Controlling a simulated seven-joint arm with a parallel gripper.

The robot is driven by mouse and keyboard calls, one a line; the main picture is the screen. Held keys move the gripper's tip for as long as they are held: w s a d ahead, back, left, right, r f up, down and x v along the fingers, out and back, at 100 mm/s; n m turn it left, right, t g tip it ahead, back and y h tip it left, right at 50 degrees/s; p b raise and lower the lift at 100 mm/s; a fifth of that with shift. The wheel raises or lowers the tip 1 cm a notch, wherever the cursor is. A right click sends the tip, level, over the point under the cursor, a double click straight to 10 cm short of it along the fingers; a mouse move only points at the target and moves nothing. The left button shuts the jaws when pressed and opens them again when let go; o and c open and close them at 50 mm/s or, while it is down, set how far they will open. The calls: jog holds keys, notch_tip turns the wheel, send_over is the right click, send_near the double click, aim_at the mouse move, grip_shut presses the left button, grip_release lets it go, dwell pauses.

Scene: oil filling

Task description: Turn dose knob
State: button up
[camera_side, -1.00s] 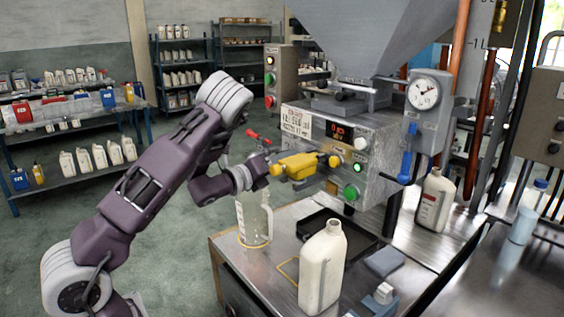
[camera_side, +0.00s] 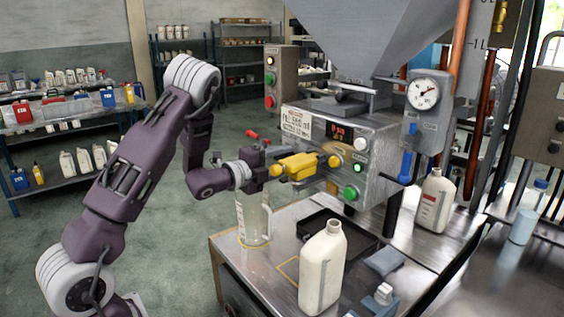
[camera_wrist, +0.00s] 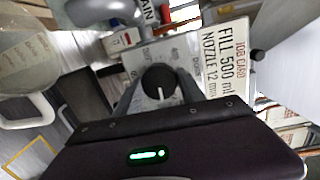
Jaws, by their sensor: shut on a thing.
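The dose knob (camera_wrist: 159,81) shows in the wrist view as a round black dial with a white pointer line on a light scale plate. My gripper (camera_wrist: 158,92) has its two grey fingers on either side of the knob, shut on it. In the side view my gripper (camera_side: 278,153) is at the left part of the grey filling machine's (camera_side: 378,160) front panel, and the knob is hidden there. The job card (camera_wrist: 226,60) reads "FILL 500 ml NOZZLE 12" and sits right of the knob in the wrist view.
A yellow nozzle part (camera_side: 300,166) sticks out close to my gripper. A red lever (camera_side: 253,134) is just above my wrist. A clear jug (camera_side: 254,222) stands below, and a white bottle (camera_side: 321,270) stands on the metal table (camera_side: 258,273). A dark tray (camera_side: 318,224) lies behind.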

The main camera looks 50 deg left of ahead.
jog(key=n+h, duration=0.1)
jog(key=n, duration=0.5)
jog(key=n+h, duration=0.1)
jog(key=n, duration=1.2)
jog(key=shift+a+f+h, duration=0.1)
jog(key=shift+f+h, duration=0.1)
jog(key=shift+h, duration=0.2)
jog(key=shift+n, duration=0.4)
jog(key=o, duration=1.4)
jog(key=shift+c, duration=0.2)
jog(key=s, duration=0.7)
jog(key=shift+a+r, duration=0.25)
